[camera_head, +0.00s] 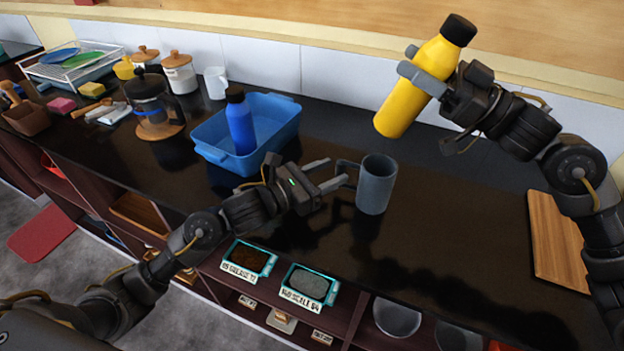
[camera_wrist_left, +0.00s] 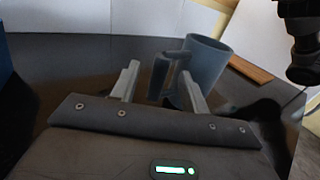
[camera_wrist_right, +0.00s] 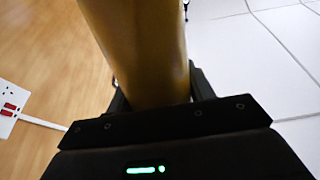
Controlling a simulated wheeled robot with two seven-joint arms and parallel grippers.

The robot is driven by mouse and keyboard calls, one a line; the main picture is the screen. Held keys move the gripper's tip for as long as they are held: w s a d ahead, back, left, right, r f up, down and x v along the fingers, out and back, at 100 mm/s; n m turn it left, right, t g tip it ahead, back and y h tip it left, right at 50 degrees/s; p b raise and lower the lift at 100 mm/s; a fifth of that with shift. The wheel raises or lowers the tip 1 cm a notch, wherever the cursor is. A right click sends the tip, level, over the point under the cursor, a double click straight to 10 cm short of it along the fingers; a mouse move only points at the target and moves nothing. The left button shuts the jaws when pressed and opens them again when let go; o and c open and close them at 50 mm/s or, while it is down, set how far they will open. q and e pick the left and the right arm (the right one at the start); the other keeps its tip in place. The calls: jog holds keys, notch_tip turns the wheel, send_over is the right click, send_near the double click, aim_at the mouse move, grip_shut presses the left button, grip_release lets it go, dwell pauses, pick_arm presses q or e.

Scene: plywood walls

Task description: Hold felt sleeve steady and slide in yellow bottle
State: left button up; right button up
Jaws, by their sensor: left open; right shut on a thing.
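The grey felt sleeve (camera_head: 376,184), shaped like a mug with a side handle (camera_head: 346,170), stands upright on the dark counter. My left gripper (camera_head: 326,176) is open at its handle side; in the left wrist view the handle (camera_wrist_left: 160,78) shows between the fingers (camera_wrist_left: 162,85), and I cannot tell whether they touch it. My right gripper (camera_head: 424,72) is shut on the yellow bottle (camera_head: 412,90), which has a black cap. The bottle is tilted, cap up to the right, in the air above and right of the sleeve. It fills the middle of the right wrist view (camera_wrist_right: 138,50).
A blue tub (camera_head: 270,140) holding a blue bottle (camera_head: 240,124) stands left of the sleeve. A French press (camera_head: 154,108) and canisters are further left. A wooden board (camera_head: 555,240) lies at the right. The counter between sleeve and board is clear.

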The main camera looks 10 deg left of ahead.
aim_at(397, 86)
pick_arm(q)
jog(key=shift+w+d, duration=0.35)
pick_arm(e)
jog(key=shift+r, duration=0.1)
pick_arm(q)
grip_shut()
jog(key=shift+a, duration=0.1)
pick_arm(e)
jog(key=a+f+h, duration=0.2)
jog(key=a+f+g+h, duration=0.1)
jog(key=a+f, duration=0.1)
jog(key=shift+w+h, duration=0.3)
jog(key=shift+a+f, duration=0.1)
jog(key=shift+a, duration=0.05)
